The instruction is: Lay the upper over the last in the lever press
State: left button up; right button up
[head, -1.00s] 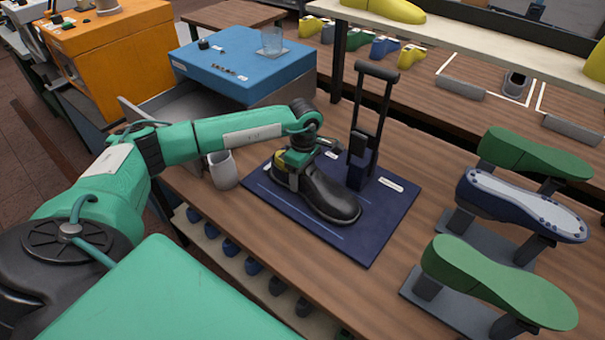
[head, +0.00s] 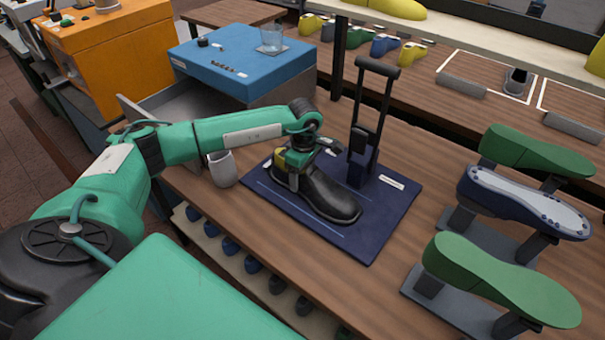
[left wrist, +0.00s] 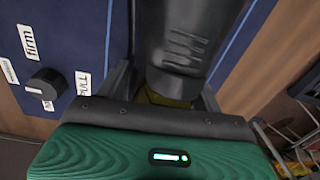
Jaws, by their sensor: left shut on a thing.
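The black upper (head: 332,194) lies low over the navy base of the lever press (head: 386,222), toe pointing to the lower right. A yellow patch, apparently the last (head: 279,160), shows at its heel end; the rest of the last is hidden under the upper. My left gripper (head: 294,172) is shut on the heel end of the upper. In the left wrist view the upper (left wrist: 190,42) runs away from between the fingers, with some yellow (left wrist: 166,98) below its edge. The press's black lever (head: 374,120) stands upright behind the upper. My right gripper is out of view.
A grey cup (head: 222,168) stands left of the press. Green and navy shoe forms (head: 500,282) on stands fill the right of the bench. A blue box (head: 243,68) with a glass is behind. A knob (left wrist: 46,84) sits on the press base. Bench in front is clear.

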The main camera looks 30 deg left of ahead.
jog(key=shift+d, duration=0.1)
pick_arm(q)
jog(key=o, duration=1.1)
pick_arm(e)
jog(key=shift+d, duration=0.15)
pick_arm(q)
jog(key=r, duration=0.3)
jog(key=r+b, duration=0.1)
jog(key=r, duration=0.2)
jog(key=r+b, duration=0.1)
jog(key=r, duration=0.2)
jog(key=shift+w+r, duration=0.25)
jog(key=shift+r, duration=0.15)
notch_tip(320, 180, up, 3)
jog(key=shift+w+r+b, duration=0.1)
jog(key=shift+r+b, duration=0.05)
jog(key=shift+b, duration=0.3)
jog(key=shift+r, duration=0.3)
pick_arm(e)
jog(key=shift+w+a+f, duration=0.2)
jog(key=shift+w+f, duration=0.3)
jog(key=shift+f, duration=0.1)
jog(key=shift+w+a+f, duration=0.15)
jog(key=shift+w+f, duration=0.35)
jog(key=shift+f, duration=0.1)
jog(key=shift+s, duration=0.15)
